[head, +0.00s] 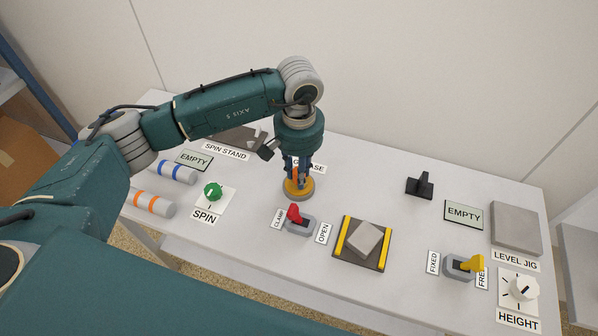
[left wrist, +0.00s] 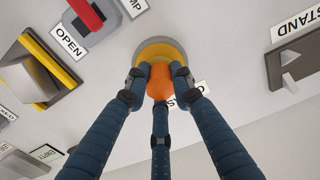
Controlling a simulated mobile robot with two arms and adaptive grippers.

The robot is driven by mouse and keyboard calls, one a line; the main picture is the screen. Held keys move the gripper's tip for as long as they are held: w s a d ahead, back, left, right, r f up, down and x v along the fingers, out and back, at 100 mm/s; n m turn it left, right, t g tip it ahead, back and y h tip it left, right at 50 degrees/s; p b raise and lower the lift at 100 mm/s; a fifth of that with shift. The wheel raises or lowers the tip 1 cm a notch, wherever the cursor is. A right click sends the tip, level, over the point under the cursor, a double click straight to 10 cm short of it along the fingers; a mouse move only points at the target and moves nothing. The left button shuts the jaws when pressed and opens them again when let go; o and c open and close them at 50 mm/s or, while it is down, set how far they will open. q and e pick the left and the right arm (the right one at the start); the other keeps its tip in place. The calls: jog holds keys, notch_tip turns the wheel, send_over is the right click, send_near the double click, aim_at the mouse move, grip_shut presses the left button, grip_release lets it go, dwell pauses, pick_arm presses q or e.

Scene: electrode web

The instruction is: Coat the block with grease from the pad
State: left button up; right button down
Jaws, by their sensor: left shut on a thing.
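The grease pad (head: 303,194) is a round yellow-orange disc on the table by the GREASE label; it also shows in the left wrist view (left wrist: 165,45). My left gripper (head: 298,178) points down over the pad, its three fingers shut on an orange piece (left wrist: 158,84). This piece is at the pad; whether it is part of the pad or a separate thing on it, I cannot tell. The grey block (head: 364,239) sits tilted-looking between yellow strips on a dark plate (head: 349,259), to the right and nearer; it shows at the left wrist view's left edge (left wrist: 32,78). My right gripper is not in view.
A red-handled CLAMP/OPEN lever (head: 296,217) stands between pad and plate. A green SPIN knob (head: 213,192) and blue- and orange-banded cylinders (head: 154,203) lie left. A yellow FIXED/FREE lever (head: 467,265), HEIGHT dial (head: 523,289) and LEVEL JIG (head: 517,227) are right.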

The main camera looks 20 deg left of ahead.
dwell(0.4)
pick_arm(q)
jog(key=shift+r+p, duration=1.15)
jog(key=shift+r, duration=2.35)
